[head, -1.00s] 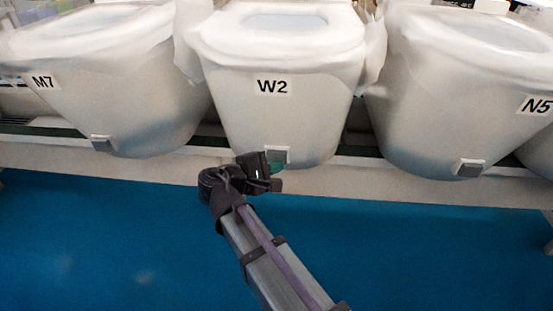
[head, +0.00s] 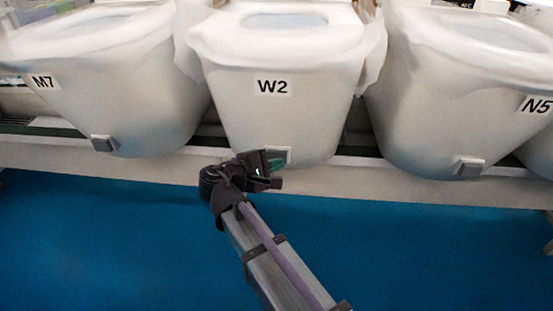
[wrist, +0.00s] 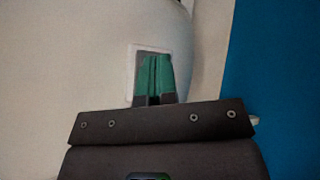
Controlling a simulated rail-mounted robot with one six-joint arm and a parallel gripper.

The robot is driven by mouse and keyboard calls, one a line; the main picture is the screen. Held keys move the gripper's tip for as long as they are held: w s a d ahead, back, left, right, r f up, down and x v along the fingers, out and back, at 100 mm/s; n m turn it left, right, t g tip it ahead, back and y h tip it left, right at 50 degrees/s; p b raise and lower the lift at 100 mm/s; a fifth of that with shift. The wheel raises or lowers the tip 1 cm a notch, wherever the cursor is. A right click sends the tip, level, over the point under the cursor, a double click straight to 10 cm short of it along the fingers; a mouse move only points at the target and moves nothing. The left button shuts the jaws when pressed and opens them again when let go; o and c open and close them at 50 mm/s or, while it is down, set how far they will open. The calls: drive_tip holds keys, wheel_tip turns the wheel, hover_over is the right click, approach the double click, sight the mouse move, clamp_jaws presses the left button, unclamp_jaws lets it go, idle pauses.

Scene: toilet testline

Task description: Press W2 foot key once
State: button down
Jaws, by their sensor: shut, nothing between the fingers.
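The W2 toilet (head: 285,120) stands in the middle of the head view, with its W2 label on the front. Its foot key (head: 283,153) is a small grey square low on the front, partly hidden by my gripper. In the wrist view the key (wrist: 136,62) is a grey plate with a pale frame, behind the fingertips. My gripper (head: 276,165) is shut and empty, its green fingers together. The fingers (wrist: 156,78) cover much of the key in the wrist view. I cannot tell whether they touch it.
The M7 toilet (head: 110,85) is on the left and the N5 toilet (head: 465,95) on the right, each with its own grey foot key. A pale ledge (head: 390,187) runs below the toilets. The blue floor (head: 110,245) in front is clear.

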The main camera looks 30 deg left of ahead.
drive_tip(key=shift+d, duration=0.1)
idle(0.3)
drive_tip(key=shift+s+d, duration=0.3)
drive_tip(key=shift+s, duration=0.4)
drive_tip(key=s, duration=0.1)
drive_tip(key=s+d, duration=0.1)
drive_tip(key=s, duration=0.1)
drive_tip(key=s+d, duration=0.1)
drive_tip(key=shift+s+d, duration=0.1)
drive_tip(key=shift+s, duration=0.15)
idle(0.6)
